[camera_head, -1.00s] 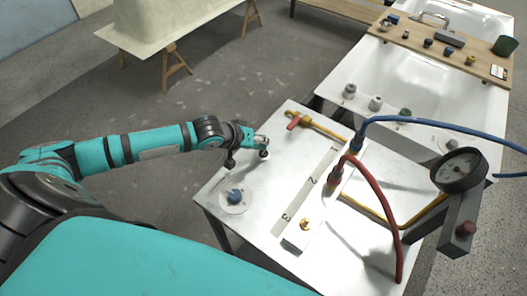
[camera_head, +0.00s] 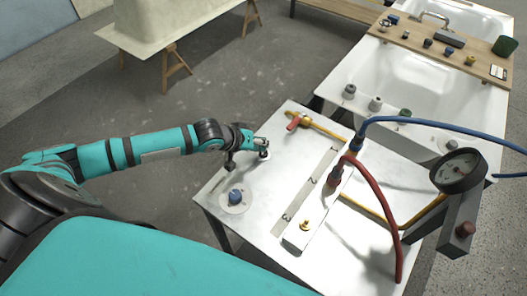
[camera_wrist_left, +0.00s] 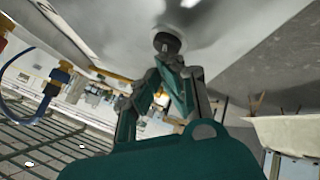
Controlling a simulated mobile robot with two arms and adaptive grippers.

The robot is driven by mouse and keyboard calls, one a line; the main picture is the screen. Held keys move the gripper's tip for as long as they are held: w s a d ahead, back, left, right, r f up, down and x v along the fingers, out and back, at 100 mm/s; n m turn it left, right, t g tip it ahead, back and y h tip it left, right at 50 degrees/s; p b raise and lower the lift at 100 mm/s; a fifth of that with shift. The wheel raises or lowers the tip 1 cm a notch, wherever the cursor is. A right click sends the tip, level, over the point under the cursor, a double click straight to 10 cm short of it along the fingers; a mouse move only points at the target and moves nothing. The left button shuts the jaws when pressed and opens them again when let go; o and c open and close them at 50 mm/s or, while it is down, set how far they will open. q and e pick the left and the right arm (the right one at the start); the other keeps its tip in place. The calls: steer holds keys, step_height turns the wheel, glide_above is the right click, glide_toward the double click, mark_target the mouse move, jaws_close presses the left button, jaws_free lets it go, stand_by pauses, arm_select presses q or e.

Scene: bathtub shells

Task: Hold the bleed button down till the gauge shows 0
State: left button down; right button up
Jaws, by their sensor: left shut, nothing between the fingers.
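My left gripper (camera_head: 260,145) is shut and empty over the far left edge of the white bench (camera_head: 262,178). In the left wrist view its fingers (camera_wrist_left: 172,75) are close to a small dark round knob (camera_wrist_left: 167,42) on a pale surface; I cannot tell whether they touch. The dial gauge (camera_head: 460,171) stands at the right on a grey post; its reading is too small to tell. A reddish button (camera_head: 465,229) sits on a grey box below the gauge, far from my left gripper. I cannot tell which knob is the bleed button. My right gripper is out of view.
A blue knob (camera_head: 236,196) on a round plate is near the bench's left corner. A red-handled valve (camera_head: 297,121), a brass fitting (camera_head: 305,225), a red hose (camera_head: 382,205) and a blue hose (camera_head: 430,123) are on the bench. A white bathtub (camera_head: 415,75) stands behind.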

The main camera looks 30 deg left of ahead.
arm_select(q)
steer(key=shift+f, duration=0.5)
stand_by(1.3)
stand_by(1.1)
steer(key=shift+r, duration=0.1)
steer(key=shift+r+p, duration=0.85)
steer(key=shift+p, duration=0.2)
step_height(320, 180, up, 5)
steer(key=p, duration=0.5)
steer(key=shift+r+p, duration=0.1)
steer(key=shift+p, duration=0.2)
